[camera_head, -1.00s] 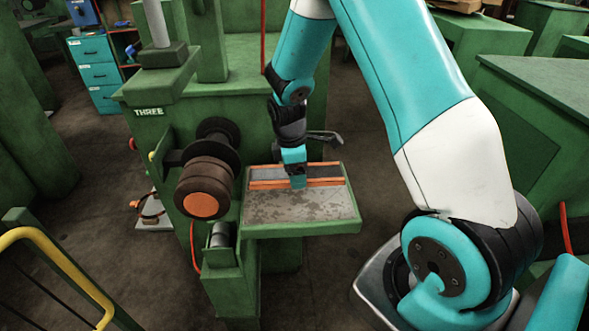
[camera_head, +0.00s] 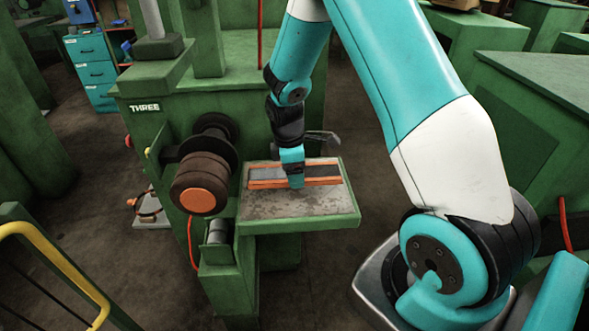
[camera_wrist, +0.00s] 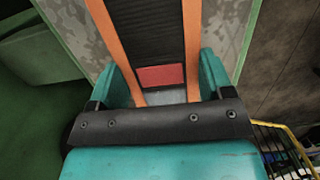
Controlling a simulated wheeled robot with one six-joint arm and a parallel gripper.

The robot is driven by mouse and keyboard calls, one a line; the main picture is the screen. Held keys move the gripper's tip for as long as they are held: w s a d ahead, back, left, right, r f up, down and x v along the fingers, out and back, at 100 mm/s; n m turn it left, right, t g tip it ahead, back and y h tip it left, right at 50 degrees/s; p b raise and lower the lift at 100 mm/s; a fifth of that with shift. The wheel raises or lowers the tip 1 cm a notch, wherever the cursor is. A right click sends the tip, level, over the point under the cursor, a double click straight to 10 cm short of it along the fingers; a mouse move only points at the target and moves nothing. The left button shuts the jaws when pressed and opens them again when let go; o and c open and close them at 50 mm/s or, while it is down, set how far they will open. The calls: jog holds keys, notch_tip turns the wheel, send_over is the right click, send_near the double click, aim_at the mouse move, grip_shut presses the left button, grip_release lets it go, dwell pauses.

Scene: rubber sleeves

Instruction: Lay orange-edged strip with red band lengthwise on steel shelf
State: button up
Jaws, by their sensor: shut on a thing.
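The orange-edged strip (camera_head: 265,184) lies along the steel shelf (camera_head: 290,206), running left to right across its back part in the head view. In the wrist view the strip (camera_wrist: 148,35) has a dark ribbed middle, orange edges and a red band (camera_wrist: 160,76) near the gripper. My gripper (camera_head: 296,184) is over the strip, right of its middle. In the wrist view my gripper (camera_wrist: 168,82) has a teal finger on each side of the strip, shut on it. The strip looks flat on or just above the shelf; I cannot tell if it touches.
A dark roller with an orange end (camera_head: 203,201) stands left of the shelf. A yellow rail (camera_head: 62,262) is at lower left. The front of the shelf is bare.

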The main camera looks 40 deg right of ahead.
jog(key=shift+w+d+f+b, duration=0.2)
jog(key=shift+f+b, duration=0.2)
jog(key=shift+f, duration=0.35)
jog(key=shift+w+d+f+b, duration=0.15)
jog(key=shift+f+b, duration=0.25)
jog(key=shift+f, duration=0.3)
jog(key=o, duration=1)
jog(key=shift+c, duration=0.2)
jog(key=shift+r, duration=0.15)
notch_tip(320, 180, up, 17)
jog(key=w+a+b, duration=0.1)
jog(key=b, duration=0.1)
jog(key=shift+a+b, duration=0.35)
jog(key=shift+a, duration=0.05)
jog(key=s+a+r+m+y, duration=0.1)
jog(key=s+a+m+y, duration=0.1)
jog(key=s+a, duration=0.9)
jog(key=s+a+r+m+y, duration=0.2)
jog(key=s+a+y, duration=0.1)
jog(key=s+a, duration=0.8)
jog(key=shift+s+r+t, duration=0.3)
jog(key=shift+s+t, duration=0.1)
jog(key=shift+s, duration=0.5)
